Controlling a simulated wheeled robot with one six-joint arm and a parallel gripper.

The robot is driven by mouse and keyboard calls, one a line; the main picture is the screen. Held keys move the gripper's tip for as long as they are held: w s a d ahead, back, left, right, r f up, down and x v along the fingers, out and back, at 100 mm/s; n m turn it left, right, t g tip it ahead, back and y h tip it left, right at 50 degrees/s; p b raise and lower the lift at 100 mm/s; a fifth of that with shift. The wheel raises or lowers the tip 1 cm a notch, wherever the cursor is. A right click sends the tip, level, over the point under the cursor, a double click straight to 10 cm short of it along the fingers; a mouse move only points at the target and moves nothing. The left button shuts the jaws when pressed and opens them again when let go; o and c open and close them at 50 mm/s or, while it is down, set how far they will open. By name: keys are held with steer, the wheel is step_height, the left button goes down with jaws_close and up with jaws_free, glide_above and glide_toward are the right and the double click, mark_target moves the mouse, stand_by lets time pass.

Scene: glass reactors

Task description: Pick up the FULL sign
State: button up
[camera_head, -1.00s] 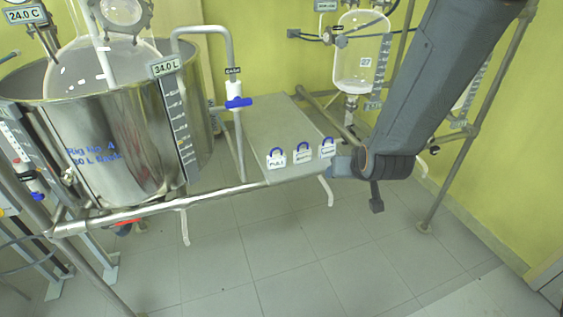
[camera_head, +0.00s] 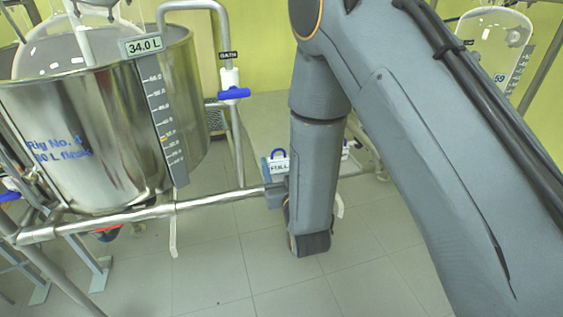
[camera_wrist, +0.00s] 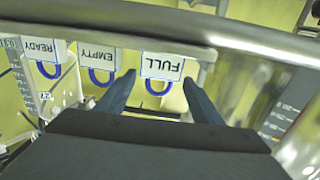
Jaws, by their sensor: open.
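The FULL sign (camera_head: 279,166) is a white tag with a blue loop handle. In the head view it stands at the front of the grey shelf, just left of my arm. In the wrist view the FULL sign (camera_wrist: 162,66) appears upside down, between the tips of my open gripper (camera_wrist: 159,80). The fingers are empty, one on each side of the sign in the picture. I cannot tell how far the tips are from it. In the head view my gripper (camera_head: 275,194) is partly hidden by my arm, low in front of the sign.
The EMPTY sign (camera_wrist: 97,62) and READY sign (camera_wrist: 44,50) stand in a row beside it. A metal rail (camera_head: 215,202) runs along the front near my gripper. A steel bath vessel (camera_head: 95,130) is at left, with a blue-handled tap (camera_head: 234,94) nearby.

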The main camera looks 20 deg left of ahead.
mark_target(278, 157)
steer(key=shift+w+a, duration=0.4)
steer(key=shift+a, duration=0.05)
steer(key=x, duration=0.2)
steer(key=shift+w, duration=0.3)
steer(key=shift+f+p+x, duration=0.2)
steer(key=shift+p+x, duration=0.45)
steer(key=shift+x, duration=1.55)
steer(key=c, duration=0.8)
